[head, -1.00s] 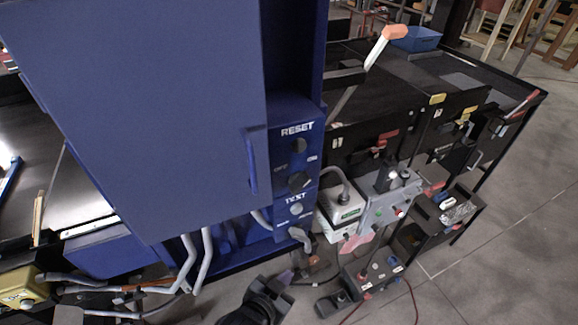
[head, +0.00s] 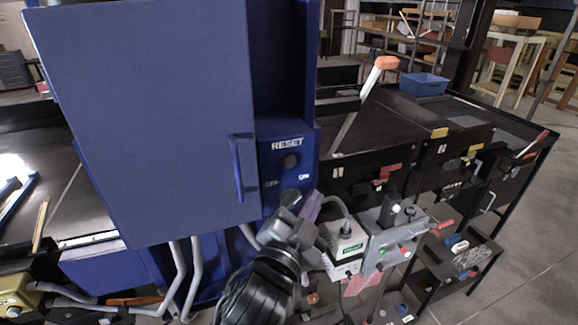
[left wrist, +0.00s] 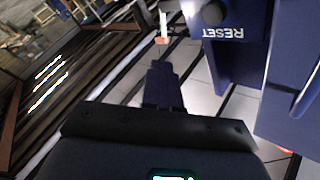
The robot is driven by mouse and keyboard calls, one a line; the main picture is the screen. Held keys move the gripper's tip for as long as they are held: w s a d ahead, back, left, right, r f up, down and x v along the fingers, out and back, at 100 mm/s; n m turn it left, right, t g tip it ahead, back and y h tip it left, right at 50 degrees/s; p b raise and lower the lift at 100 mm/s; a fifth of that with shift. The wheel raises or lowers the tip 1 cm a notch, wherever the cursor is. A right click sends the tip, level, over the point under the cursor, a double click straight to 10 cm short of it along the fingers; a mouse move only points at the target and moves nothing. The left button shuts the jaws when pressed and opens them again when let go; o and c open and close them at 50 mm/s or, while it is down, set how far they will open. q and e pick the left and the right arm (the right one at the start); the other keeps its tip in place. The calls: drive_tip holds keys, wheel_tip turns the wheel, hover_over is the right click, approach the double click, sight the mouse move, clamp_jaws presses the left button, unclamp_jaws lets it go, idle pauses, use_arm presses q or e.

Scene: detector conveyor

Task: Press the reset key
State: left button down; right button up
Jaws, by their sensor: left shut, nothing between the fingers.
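The reset key (head: 290,160) is a dark round knob under the white RESET label on the blue control panel (head: 267,150). It also shows at the top of the left wrist view (left wrist: 213,13), with the label upside down below it. My left gripper (head: 304,204) is shut and empty, low in front of the panel and below the key, apart from it. It covers the lower panel, including the TEST part. In the left wrist view its closed dark fingers (left wrist: 163,84) point up the picture, left of the key. My right gripper is not in view.
A large blue cabinet door (head: 150,120) with a vertical handle (head: 243,168) stands left of the panel. A grey box (head: 393,240) with buttons and a white-and-grey unit (head: 343,242) are close on the right. A lever with an orange grip (head: 384,63) rises behind. Pipes run below the cabinet.

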sight(289, 161)
use_arm(q)
drive_tip(key=shift+r, duration=0.3)
drive_tip(key=shift+w+a+p, duration=0.6)
drive_tip(key=shift+w+p, duration=0.05)
drive_tip(key=shift+w, duration=0.7)
drive_tip(key=shift+w+a+p, duration=0.55)
drive_tip(key=shift+w+p, duration=0.15)
drive_tip(key=shift+w, duration=0.6)
drive_tip(key=shift+w+a+p, duration=0.6)
drive_tip(key=shift+w+p, duration=0.05)
drive_tip(key=shift+w, duration=0.7)
drive_tip(key=shift+w+a, duration=0.1)
drive_tip(key=shift+w, duration=0.25)
drive_tip(key=shift+w+a, duration=0.1)
drive_tip(key=shift+w, duration=0.05)
